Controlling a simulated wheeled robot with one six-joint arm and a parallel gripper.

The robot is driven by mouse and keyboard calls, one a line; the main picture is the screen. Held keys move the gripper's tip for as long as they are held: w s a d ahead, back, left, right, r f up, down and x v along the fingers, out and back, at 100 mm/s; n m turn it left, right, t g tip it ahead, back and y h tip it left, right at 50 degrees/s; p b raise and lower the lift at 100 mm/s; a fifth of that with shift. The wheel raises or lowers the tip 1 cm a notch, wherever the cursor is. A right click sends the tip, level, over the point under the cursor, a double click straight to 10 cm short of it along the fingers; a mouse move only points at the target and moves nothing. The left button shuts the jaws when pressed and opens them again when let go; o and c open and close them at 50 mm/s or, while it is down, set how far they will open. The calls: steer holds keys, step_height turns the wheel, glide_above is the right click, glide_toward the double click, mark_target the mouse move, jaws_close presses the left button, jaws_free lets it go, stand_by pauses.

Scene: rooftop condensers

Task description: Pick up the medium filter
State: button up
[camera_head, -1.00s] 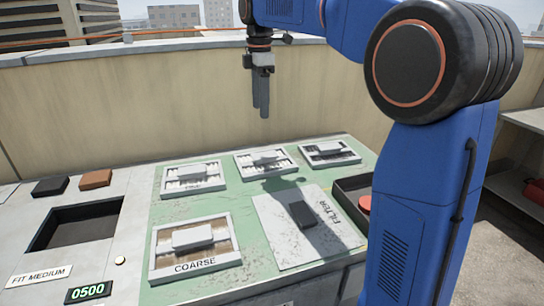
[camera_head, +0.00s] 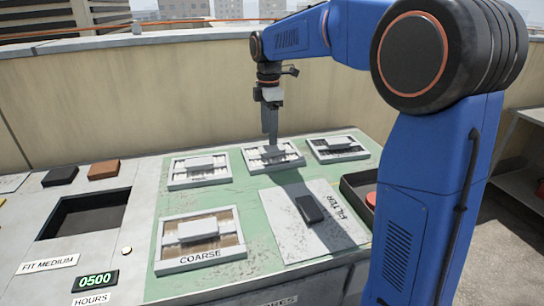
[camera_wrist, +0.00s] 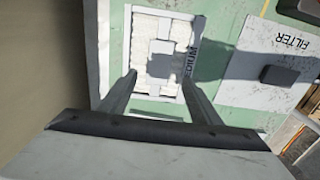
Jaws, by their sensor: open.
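The medium filter (camera_head: 290,157) is the middle one of three white-framed filters in the back row on the green bench top. It lies flat, with a pale raised block across its pleats. In the wrist view the medium filter (camera_wrist: 160,25) shows with its word MEDIUM along the right side. My gripper (camera_head: 271,146) points down above it, and in the head view its fingers hide part of it. In the wrist view my gripper (camera_wrist: 159,73) is open and empty, one finger on each side of the filter's block. I cannot tell the exact height left between fingertips and filter.
Other filters lie at back left (camera_head: 200,170) and back right (camera_head: 338,147). The coarse filter (camera_head: 215,257) is in front. A white FILTER panel (camera_head: 290,238) with a dark handle lies right of it. A dark recess (camera_head: 85,213) and FIT MEDIUM sign (camera_head: 48,264) are left.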

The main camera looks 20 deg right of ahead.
mark_target(272, 148)
steer(key=f, duration=0.2)
steer(key=d+f, duration=0.1)
steer(key=f, duration=0.1)
steer(key=shift+w+f, duration=0.2)
steer(key=shift+f, duration=0.5)
steer(key=c, duration=1.3)
